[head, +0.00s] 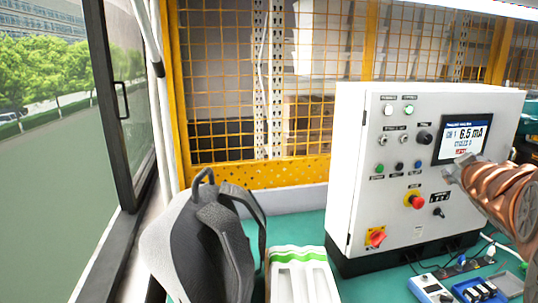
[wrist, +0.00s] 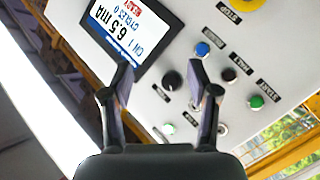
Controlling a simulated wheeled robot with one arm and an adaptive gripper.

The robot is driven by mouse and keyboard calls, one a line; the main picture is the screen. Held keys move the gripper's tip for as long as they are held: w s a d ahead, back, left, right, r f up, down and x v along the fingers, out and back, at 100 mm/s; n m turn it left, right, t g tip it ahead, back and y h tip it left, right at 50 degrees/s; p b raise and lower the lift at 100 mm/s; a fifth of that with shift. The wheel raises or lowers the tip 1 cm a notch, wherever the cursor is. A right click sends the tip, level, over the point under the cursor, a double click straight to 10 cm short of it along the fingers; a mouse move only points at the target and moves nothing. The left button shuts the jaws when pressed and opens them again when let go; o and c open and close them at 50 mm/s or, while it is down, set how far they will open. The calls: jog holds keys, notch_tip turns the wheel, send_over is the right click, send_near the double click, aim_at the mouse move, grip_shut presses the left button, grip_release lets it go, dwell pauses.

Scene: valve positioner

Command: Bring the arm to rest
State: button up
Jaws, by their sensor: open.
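My gripper (wrist: 161,72) shows in the wrist view with its two dark fingers spread apart and nothing held between them. It faces the front of a white control box (head: 360,130), whose panel appears upside down in the wrist view. A black knob (wrist: 172,80) on the panel shows between the fingers; I cannot tell the distance from the fingertips to the panel. In the head view, a copper-coloured part of my arm (head: 505,190) comes in from the right edge, in front of the panel's right side. The fingers are not clear there.
The display (head: 463,138) reads 6.5 mA. A red button (head: 414,201) and a red-yellow switch (head: 375,237) sit on the panel. A grey backpack (head: 195,245), a white-green box (head: 300,275) and small devices (head: 430,289) stand on the green bench (head: 312,228). A yellow mesh fence stands behind.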

jog(key=s+a+f+m+g+y, duration=0.15)
jog(key=s+a+f+g, duration=0.25)
jog(key=s+a+f, duration=0.4)
jog(key=s+a+f+m+g+y, duration=0.1)
jog(key=s+a+f+m+g, duration=0.2)
jog(key=s+a+f+g, duration=0.5)
jog(key=s+a+f+g+y, duration=0.1)
jog(key=s+a+f, duration=0.2)
jog(key=s+a, duration=0.2)
jog(key=s+a+f+n+g+y, duration=0.1)
jog(key=s+a+f+y, duration=0.1)
jog(key=s+a, duration=0.4)
jog(key=s+a+f+g+y, duration=0.1)
jog(key=s+a+f, duration=0.3)
jog(key=s, duration=0.3)
jog(key=shift+s+a+f+g+y+p, duration=0.25)
jog(key=shift+s+a+g+y+p, duration=0.15)
jog(key=shift+a, duration=0.25)
